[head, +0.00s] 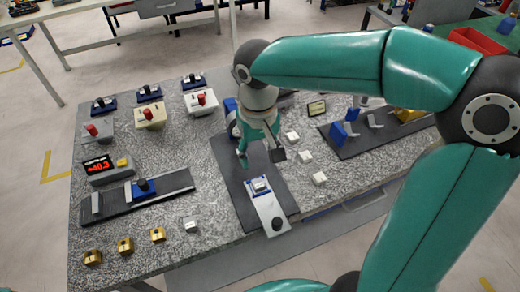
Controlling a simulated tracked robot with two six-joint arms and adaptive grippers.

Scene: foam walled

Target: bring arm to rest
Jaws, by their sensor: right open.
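My right arm (330,62) is teal with dark joints. It comes in from the right, reaches over the grey speckled table (170,212) and bends down at its wrist. My right gripper (261,154) points down above a dark mat (230,165) near the middle of the table. Its fingers are apart and I see nothing between them. On the mat in front of it is a silver plate-like fixture (268,210) with a small block on it. The gripper hides part of what stands behind it. My left gripper is not in view.
Left of the mat are a red-digit display box (105,170), a dark rail with a blue carriage (142,189) and several brass blocks (125,246). White blocks (319,178) lie right of the gripper. A dark mat with blue parts (350,138) lies further right.

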